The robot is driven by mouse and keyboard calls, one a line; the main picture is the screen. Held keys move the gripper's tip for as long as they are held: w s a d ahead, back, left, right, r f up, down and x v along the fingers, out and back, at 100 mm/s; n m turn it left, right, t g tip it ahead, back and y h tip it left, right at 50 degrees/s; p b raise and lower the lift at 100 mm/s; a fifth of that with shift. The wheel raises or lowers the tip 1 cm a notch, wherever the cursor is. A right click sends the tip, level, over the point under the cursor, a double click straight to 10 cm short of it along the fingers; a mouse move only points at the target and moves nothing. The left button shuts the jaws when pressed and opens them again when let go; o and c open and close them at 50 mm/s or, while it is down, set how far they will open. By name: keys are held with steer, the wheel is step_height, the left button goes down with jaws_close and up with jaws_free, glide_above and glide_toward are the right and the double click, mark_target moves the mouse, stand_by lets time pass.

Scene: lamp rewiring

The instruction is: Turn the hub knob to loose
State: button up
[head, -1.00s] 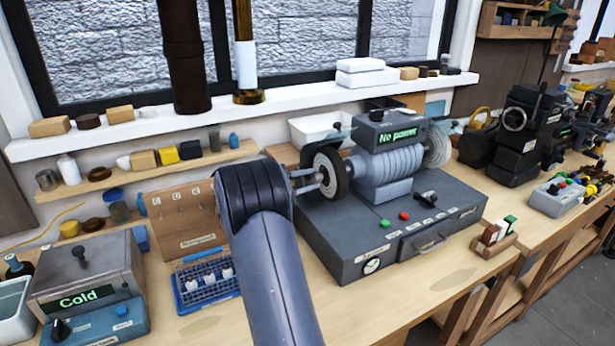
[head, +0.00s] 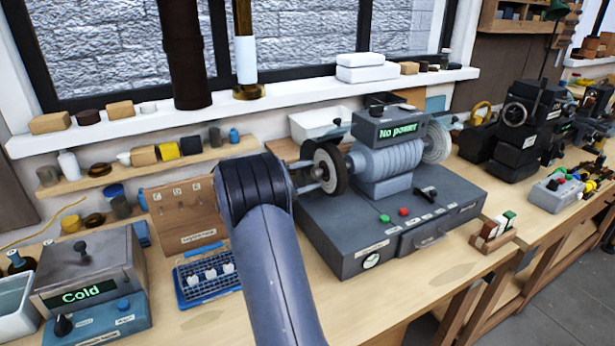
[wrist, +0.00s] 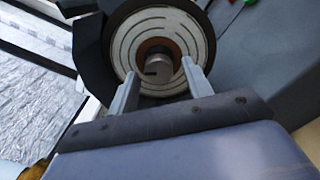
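The hub knob (wrist: 158,68) is a small grey-brown round piece at the centre of the pale slotted wheel (wrist: 186,40) in the wrist view. My gripper (wrist: 160,72) has its two pale fingers spread to either side of the knob, with gaps visible, so it looks open. I cannot tell how deep the tips reach around it. In the head view the wheel (head: 331,168) is on the left end of the grey grinder (head: 385,165). My gripper (head: 305,178) is at its face, and the knob is hidden there.
The grinder stands on a grey base with coloured buttons and reads "No power" (head: 398,131). A blue rack (head: 205,290) and a grey box reading "Cold" (head: 85,275) stand left of my arm. A small wooden block holder (head: 493,238) is at right.

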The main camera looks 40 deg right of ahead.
steer(key=shift+o, duration=0.2)
steer(key=b+v, duration=0.2)
steer(key=v, duration=0.8)
steer(key=shift+a, duration=0.4)
steer(key=shift+d, duration=0.1)
steer(key=p+x, duration=0.2)
steer(key=x, duration=0.7)
steer(key=shift+d+r, duration=0.1)
steer(key=shift+d, duration=0.35)
steer(key=shift+s+d, duration=0.15)
steer(key=shift+d, duration=0.25)
steer(key=shift+a, duration=0.1)
